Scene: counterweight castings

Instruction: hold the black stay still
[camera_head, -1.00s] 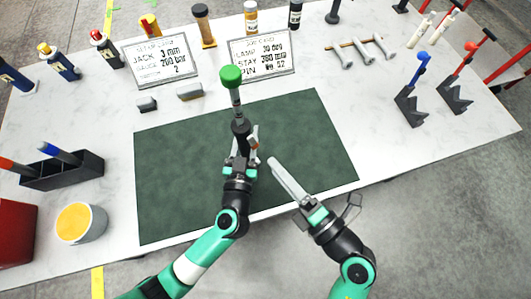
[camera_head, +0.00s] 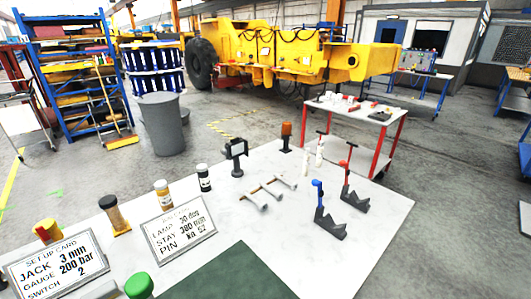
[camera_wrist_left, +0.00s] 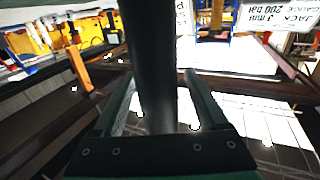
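The black stay (camera_wrist_left: 150,60) runs as a dark round bar up the middle of the left wrist view. My left gripper (camera_wrist_left: 158,78) has one finger on each side of the bar and appears closed on it; the contact itself is partly hidden. In the head view only a green cap (camera_head: 139,285), apparently the stay's top, shows at the bottom edge. My arms and the rest of the stay are below that picture. My right gripper is out of view.
The white table (camera_head: 350,262) carries a green mat (camera_head: 235,275), a set-up card (camera_head: 55,268), a job card (camera_head: 180,228), bottles, grey pins (camera_head: 268,190) and toothed stands with blue (camera_head: 320,195) and red (camera_head: 349,170) handles. A red-legged cart (camera_head: 365,115) stands behind.

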